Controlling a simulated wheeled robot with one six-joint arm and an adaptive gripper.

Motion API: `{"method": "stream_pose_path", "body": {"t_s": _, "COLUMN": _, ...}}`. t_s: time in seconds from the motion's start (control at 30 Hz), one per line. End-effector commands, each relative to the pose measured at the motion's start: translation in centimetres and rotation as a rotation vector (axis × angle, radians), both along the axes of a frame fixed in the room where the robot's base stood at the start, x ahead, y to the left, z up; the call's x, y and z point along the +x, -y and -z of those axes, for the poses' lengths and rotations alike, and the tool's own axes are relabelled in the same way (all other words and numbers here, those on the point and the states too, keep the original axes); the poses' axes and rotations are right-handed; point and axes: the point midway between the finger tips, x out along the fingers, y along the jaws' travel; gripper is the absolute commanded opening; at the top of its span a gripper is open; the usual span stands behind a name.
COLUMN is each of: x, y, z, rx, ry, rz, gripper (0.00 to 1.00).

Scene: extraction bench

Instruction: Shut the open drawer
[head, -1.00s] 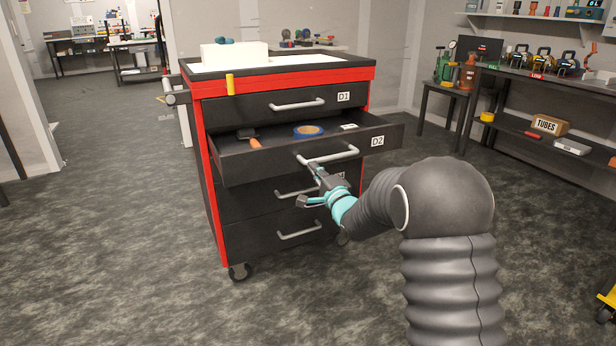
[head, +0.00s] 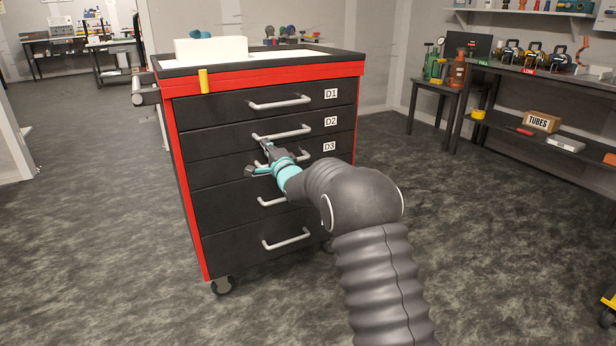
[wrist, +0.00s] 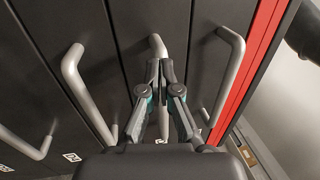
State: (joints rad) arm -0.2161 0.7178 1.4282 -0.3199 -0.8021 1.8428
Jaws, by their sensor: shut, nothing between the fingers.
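The red and black tool chest (head: 186,200) stands ahead with its drawers flush in the front. Drawer D2 (head: 215,143) is level with D1 (head: 220,108) above it and D3 (head: 215,172) below it. My gripper (head: 264,146) is shut and empty, with its fingertips at the handle (head: 285,133) of D2. In the wrist view my gripper (wrist: 166,64) shows closed fingers against or just in front of the middle handle (wrist: 157,44). I cannot tell whether they touch it.
A white block (head: 211,49) and a yellow object (head: 204,81) are at the top of the chest. A bench (head: 540,90) with gauges and a TUBES box (head: 542,121) stands at the right. The floor (head: 90,240) at the left is clear.

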Motion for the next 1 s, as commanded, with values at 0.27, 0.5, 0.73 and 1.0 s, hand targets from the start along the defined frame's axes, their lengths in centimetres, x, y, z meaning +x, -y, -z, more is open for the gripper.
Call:
{"method": "stream_pose_path", "body": {"t_s": 0.27, "x": 0.3, "y": 0.6, "z": -0.2, "rx": 0.001, "ry": 0.003, "rz": 0.012, "gripper": 0.00}}
{"method": "stream_pose_path", "body": {"t_s": 0.5, "x": 0.5, "y": 1.3, "z": -0.3, "rx": 0.002, "ry": 0.004, "rz": 0.021, "gripper": 0.00}}
{"method": "stream_pose_path", "body": {"t_s": 0.73, "x": 0.3, "y": 2.0, "z": -0.1, "rx": 0.002, "ry": 0.003, "rz": 0.027, "gripper": 0.00}}
{"method": "stream_pose_path", "body": {"t_s": 1.0, "x": -2.9, "y": 2.9, "z": 0.8, "rx": 0.000, "ry": 0.004, "rz": 0.016, "gripper": 0.00}}
